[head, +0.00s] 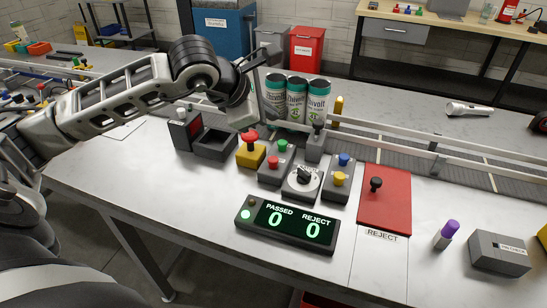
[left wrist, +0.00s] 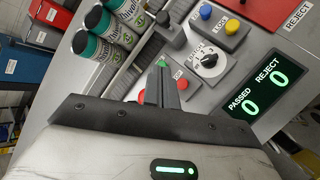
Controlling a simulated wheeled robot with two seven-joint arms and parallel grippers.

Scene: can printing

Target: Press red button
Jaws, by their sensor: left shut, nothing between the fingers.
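A small red button (head: 272,161) sits on a grey box below a green button (head: 283,145). A larger red mushroom button (head: 250,137) is on a yellow box just left of it. My left gripper (head: 243,118) hangs above and close to the mushroom button; I cannot tell if they touch. In the left wrist view, its fingers (left wrist: 161,82) are shut and empty. They partly hide the green button (left wrist: 161,62), with red parts showing on both sides of them. My right gripper is not in view.
A grey box with a black knob (head: 303,178), a box with blue and yellow buttons (head: 340,178) and a counter display reading 0 and 0 (head: 287,225) stand nearby. Several spray cans (head: 296,100) stand behind on the railed conveyor. A red reject plate (head: 384,200) lies right.

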